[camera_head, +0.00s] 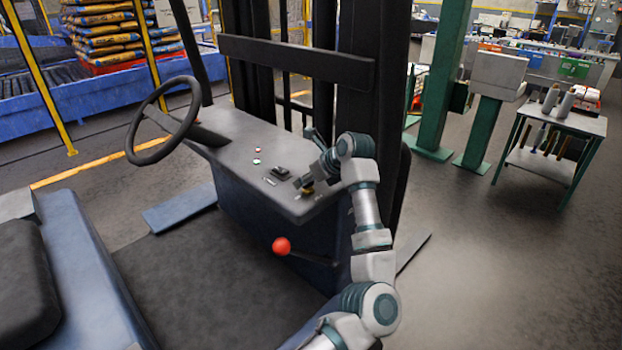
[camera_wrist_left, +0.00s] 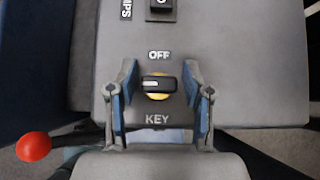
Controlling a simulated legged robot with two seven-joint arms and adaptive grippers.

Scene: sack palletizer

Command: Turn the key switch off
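The key switch (camera_wrist_left: 159,84) shows in the left wrist view as a black bar knob on a yellow round base. Its bar lies crosswise, with a white mark at its left end. "OFF" is printed above it and "KEY" below it. My left gripper (camera_wrist_left: 160,75) is open, one finger on each side of the knob, close to its ends; whether they touch it I cannot tell. In the head view the left gripper (camera_head: 306,183) is over the near right end of the grey console (camera_head: 238,150), partly hiding the switch. My right gripper is not in view.
A red-knobbed lever (camera_head: 281,245) sticks out below the console. A steering wheel (camera_head: 163,120) is at the left, a seat (camera_head: 24,285) at the lower left, and a dark mast (camera_head: 368,80) behind the arm. Small controls (camera_head: 280,171) sit beside the gripper.

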